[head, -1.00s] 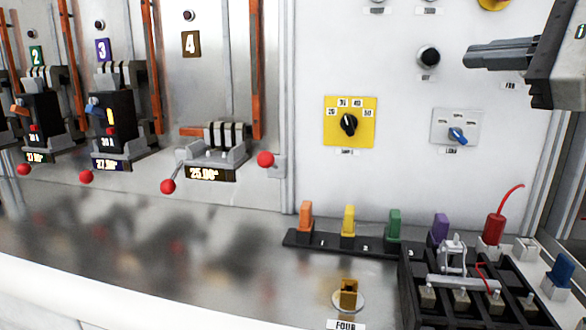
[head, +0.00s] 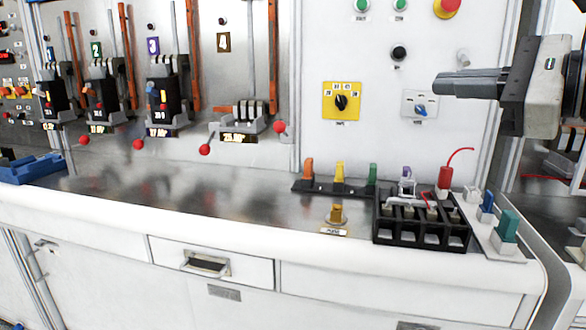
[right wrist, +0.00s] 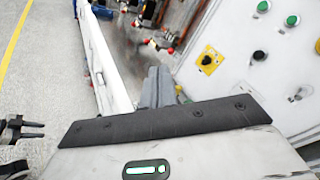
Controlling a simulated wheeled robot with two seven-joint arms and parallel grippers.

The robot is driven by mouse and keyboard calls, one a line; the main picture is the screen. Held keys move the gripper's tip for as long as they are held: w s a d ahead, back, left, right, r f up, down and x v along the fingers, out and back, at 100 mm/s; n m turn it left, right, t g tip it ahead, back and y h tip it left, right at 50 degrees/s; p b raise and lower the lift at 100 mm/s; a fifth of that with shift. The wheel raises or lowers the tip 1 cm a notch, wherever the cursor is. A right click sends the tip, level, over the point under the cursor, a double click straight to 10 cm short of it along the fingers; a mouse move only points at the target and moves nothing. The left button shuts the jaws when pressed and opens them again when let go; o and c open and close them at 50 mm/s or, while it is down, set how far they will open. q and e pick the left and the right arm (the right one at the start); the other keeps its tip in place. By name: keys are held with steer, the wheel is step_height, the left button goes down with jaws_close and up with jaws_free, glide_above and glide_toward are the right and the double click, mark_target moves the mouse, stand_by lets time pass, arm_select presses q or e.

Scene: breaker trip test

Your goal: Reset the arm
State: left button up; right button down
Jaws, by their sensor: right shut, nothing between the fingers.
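My right gripper (head: 470,84) is shut and empty. In the head view it is held in the air at the upper right, in front of the white panel. In the right wrist view its closed fingers (right wrist: 158,87) point toward the bench and panel, touching nothing. My left gripper does not show in the head view. A dark two-fingered gripper (right wrist: 22,130) shows at the left edge of the right wrist view, its fingers apart.
Breaker bays with red-ball levers (head: 205,149) stand at the back left; bay 4 has no black breaker. The panel carries a yellow dial (head: 341,101) and a blue-knob switch (head: 420,105). A black terminal block (head: 422,235) and colored plugs sit on the bench's right. The bench middle is clear.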

steer(key=s+a+f+m+g+y, duration=0.2)
steer(key=a+f+m+g+y, duration=0.1)
steer(key=a+f+m+y, duration=0.55)
steer(key=s+d+f+m+t+h+p, duration=0.15)
steer(key=f+m+t+h, duration=0.4)
steer(key=f+m, duration=0.9)
steer(key=d+f+m+t+h, duration=0.25)
steer(key=f+m+h, duration=0.8)
steer(key=m, duration=0.65)
steer(key=s+f+m+g, duration=0.3)
steer(key=s+f, duration=0.3)
steer(key=f, duration=0.3)
steer(key=s+a+f+m+g, duration=0.1)
steer(key=s+f+m+g, duration=0.2)
steer(key=s+f+m, duration=0.3)
step_height(320, 180, down, 3)
steer(key=shift+s+f+m+g+p, duration=0.1)
steer(key=shift+s+m+g+p, duration=0.25)
steer(key=shift+s, duration=0.4)
steer(key=shift+a+h, duration=0.1)
steer(key=shift+h, duration=0.15)
